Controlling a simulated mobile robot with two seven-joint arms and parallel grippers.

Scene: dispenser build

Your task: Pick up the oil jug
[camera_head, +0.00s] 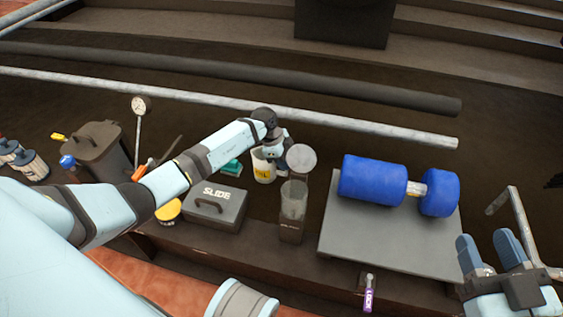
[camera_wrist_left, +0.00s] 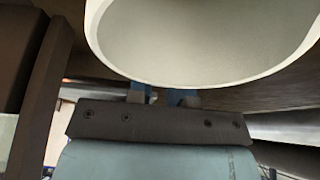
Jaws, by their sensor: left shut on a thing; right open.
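The oil jug (camera_head: 263,168) is a white container with a yellow label, standing behind the dispenser parts in the head view. Its wide white rim (camera_wrist_left: 200,84) fills the top of the left wrist view. My left gripper (camera_head: 278,158) is at the right side of the jug and shut on it. Its blue fingertips (camera_wrist_left: 166,97) are partly hidden below the rim in the wrist view. I cannot tell whether the jug is clear of the surface. My right gripper (camera_head: 490,250) is open and empty at the lower right.
A blue roller (camera_head: 373,180) lies on a grey plate (camera_head: 385,238) at right.

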